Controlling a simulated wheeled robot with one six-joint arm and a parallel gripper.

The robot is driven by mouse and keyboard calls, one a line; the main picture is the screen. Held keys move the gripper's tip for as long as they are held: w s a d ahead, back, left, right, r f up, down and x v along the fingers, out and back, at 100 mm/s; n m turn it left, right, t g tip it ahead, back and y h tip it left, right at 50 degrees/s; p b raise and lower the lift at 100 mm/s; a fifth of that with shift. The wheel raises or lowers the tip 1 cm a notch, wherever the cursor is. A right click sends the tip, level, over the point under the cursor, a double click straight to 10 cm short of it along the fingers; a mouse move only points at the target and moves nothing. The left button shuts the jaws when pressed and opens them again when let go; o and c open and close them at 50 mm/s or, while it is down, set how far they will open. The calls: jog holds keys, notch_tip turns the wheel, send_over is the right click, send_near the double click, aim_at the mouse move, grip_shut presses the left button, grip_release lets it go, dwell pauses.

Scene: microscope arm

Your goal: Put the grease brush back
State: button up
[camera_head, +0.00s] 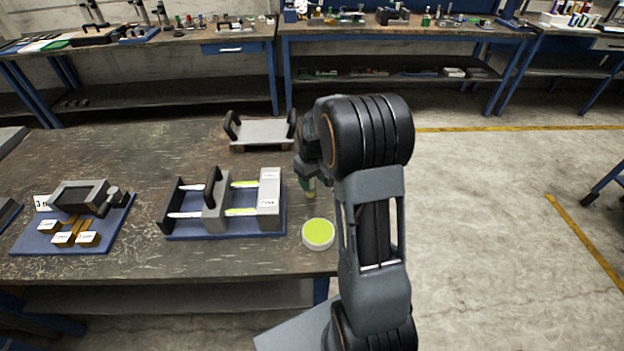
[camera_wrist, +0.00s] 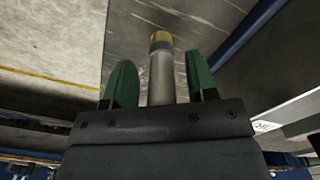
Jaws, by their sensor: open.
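In the wrist view, a grey cylinder with a brass-coloured end (camera_wrist: 160,65) stands out between the two green fingers of my gripper (camera_wrist: 160,84). It looks like the grease brush, but I cannot be sure. The fingers are open, with a visible gap on each side of the cylinder. In the head view, my gripper (camera_head: 308,184) points down near the right edge of the table, mostly hidden by my arm. A round white pot with a yellow-green top (camera_head: 318,234) stands just below it in the picture.
A blue base (camera_head: 188,236) carries grey blocks and two thin pale and yellow-green pieces. A handled grey tray (camera_head: 262,133) lies behind it. A blue mat (camera_head: 30,244) with a dark device is at left.

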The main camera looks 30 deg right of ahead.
notch_tip(320, 180, up, 12)
jog(key=shift+f, duration=0.1)
jog(key=s+a+m+t, duration=0.1)
jog(key=s+a, duration=0.4)
jog(key=s, duration=0.4)
jog(key=s+a+m+t, duration=0.1)
jog(key=s+a+t, duration=0.1)
jog(key=s+a, duration=0.3)
jog(key=shift+s+a+r+t, duration=0.3)
jog(key=shift+s+r, duration=0.1)
jog(key=shift+s, duration=1.65)
